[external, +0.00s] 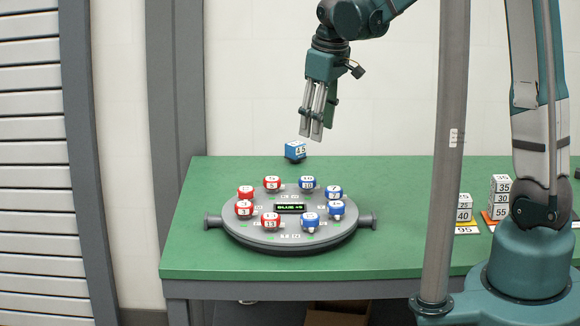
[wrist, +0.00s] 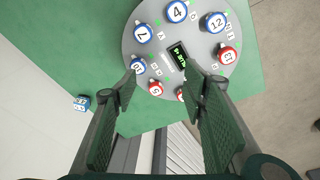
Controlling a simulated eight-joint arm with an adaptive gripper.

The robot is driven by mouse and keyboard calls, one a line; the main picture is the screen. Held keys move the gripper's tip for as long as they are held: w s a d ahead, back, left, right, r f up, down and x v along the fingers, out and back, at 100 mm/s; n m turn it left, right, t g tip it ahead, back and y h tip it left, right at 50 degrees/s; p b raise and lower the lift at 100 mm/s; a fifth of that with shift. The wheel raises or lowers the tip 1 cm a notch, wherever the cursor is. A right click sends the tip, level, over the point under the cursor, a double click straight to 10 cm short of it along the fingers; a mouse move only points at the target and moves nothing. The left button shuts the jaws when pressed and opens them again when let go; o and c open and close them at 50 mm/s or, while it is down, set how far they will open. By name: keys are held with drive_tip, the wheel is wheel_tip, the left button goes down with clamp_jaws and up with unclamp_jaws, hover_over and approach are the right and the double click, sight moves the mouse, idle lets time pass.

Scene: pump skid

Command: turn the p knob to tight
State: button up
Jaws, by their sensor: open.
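A round grey plate (external: 290,236) on the green table carries a ring of knobs, red on the left and blue on the right in the external view. The wrist view shows blue knobs marked 7 (wrist: 142,33), 4 (wrist: 177,12) and 12 (wrist: 215,22), and red ones marked 13 (wrist: 227,56) and 5 (wrist: 156,88). The small letters beside the knobs are too small to read surely, so I cannot tell which is the p knob. My gripper (external: 317,138) is open and empty, pointing down, above and behind the plate. Its fingers partly hide some knobs in the wrist view.
A dark display (external: 290,208) with green text sits mid-plate. White numbered blocks (external: 501,195) stand at right, behind a grey post (external: 447,130). The table's left is clear.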

drive_tip(key=s+a+f+n+g+p, duration=0.1)
drive_tip(key=a+f, duration=0.2)
drive_tip(key=a, duration=0.3)
drive_tip(key=s+a+f+n, duration=0.1)
drive_tip(key=a+f+n, duration=0.15)
drive_tip(key=a, duration=0.35)
drive_tip(key=h+p, duration=0.1)
hover_over(244, 204)
drive_tip(key=shift+n+g, duration=0.3)
drive_tip(key=shift+n, duration=0.15)
wheel_tip(244, 204, down, 5)
drive_tip(key=shift+f, duration=0.2)
drive_tip(key=shift+f, duration=0.1)
drive_tip(key=shift+f, duration=3.8)
drive_tip(key=c, duration=0.9)
